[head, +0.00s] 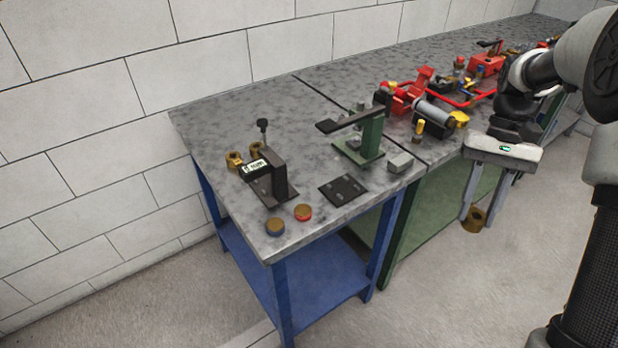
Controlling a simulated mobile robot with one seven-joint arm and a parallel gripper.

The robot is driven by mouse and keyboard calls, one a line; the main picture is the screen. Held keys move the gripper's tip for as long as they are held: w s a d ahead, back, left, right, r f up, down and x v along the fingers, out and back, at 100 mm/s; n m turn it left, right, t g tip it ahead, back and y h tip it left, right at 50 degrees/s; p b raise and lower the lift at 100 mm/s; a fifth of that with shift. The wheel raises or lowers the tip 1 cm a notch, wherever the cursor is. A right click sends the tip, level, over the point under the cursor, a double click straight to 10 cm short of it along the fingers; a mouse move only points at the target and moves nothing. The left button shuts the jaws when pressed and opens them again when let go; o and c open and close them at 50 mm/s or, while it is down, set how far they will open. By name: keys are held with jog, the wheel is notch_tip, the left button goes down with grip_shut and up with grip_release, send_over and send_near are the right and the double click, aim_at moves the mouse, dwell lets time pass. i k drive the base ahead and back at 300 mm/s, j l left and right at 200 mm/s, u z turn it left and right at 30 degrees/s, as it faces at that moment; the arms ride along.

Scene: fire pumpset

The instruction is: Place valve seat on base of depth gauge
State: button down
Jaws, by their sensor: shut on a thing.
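My gripper (478,212) is at the right, in front of the bench edge and over the floor. It is shut on a brass ring-shaped part, which looks like the valve seat (474,222), hanging at its fingertips. The depth gauge (268,170) stands on the near left part of the bench, with a dark upright, a small display and a thin rod on top. Its dark base plate (262,190) lies flat on the bench and shows no part on it. My gripper is well to the right of the gauge, apart from it.
Two brass parts (234,160) stand behind the gauge. A dark plate (342,190) and a green press (370,135) stand to the right. Red pump parts (408,92) crowd the far bench.

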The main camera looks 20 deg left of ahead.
aim_at(265, 182)
jog(key=k+j, duration=0.1)
jog(key=j, duration=0.35)
jog(key=k+j, duration=0.1)
jog(key=j, duration=0.35)
jog(key=k+j, duration=0.1)
jog(key=j, duration=0.4)
jog(key=k+j, duration=0.15)
jog(key=j, duration=0.6)
jog(key=i+j, duration=0.25)
jog(key=i, duration=0.15)
